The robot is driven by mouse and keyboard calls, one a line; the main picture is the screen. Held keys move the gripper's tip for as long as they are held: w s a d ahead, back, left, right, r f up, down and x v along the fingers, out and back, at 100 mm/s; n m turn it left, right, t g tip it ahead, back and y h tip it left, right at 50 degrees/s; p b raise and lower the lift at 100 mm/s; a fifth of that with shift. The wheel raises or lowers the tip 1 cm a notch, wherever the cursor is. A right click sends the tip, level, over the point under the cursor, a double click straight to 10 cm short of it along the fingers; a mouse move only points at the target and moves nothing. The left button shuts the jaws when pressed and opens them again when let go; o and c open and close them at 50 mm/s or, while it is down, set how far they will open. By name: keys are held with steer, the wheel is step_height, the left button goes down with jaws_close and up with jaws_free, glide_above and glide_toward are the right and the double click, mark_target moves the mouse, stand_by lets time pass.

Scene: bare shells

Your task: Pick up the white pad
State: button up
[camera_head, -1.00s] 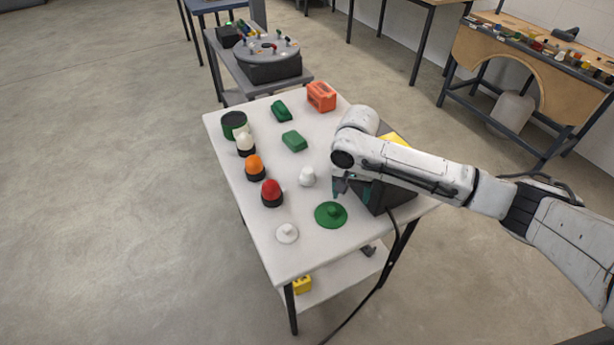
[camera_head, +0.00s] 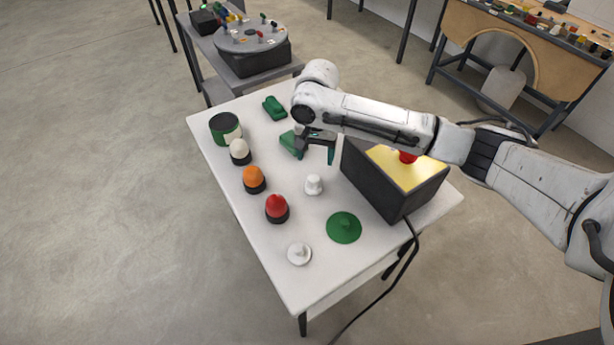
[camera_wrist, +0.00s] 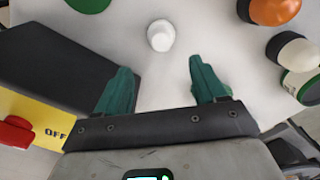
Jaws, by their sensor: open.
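Two small white things are on the table. A flat white disc with a knob (camera_head: 299,254) lies near the front corner. A white rounded cap (camera_head: 313,185) stands further back and also shows in the wrist view (camera_wrist: 161,36). I cannot tell for sure which is the white pad; the disc is the flatter one. My gripper (camera_head: 316,148) is open and empty above the table, beyond the cap in the head view. In the wrist view the cap lies ahead of the gap between my fingers (camera_wrist: 160,72), apart from them. The disc is outside the wrist view.
A dark box with a yellow face and red button (camera_head: 408,157) stands right of the cap. A green disc (camera_head: 344,228) lies before it. Red (camera_head: 277,208), orange (camera_head: 254,179) and cream (camera_head: 240,151) domes line the left.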

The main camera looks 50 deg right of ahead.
glide_above(313, 178)
steer(key=f, duration=0.5)
steer(key=shift+s+d, duration=0.1)
steer(key=shift+d, duration=0.1)
steer(key=shift+a+f+p, duration=0.2)
steer(key=shift+f+p, duration=0.25)
steer(key=shift+f, duration=2.25)
steer(key=shift+c, duration=0.3)
steer(key=c, duration=1.1)
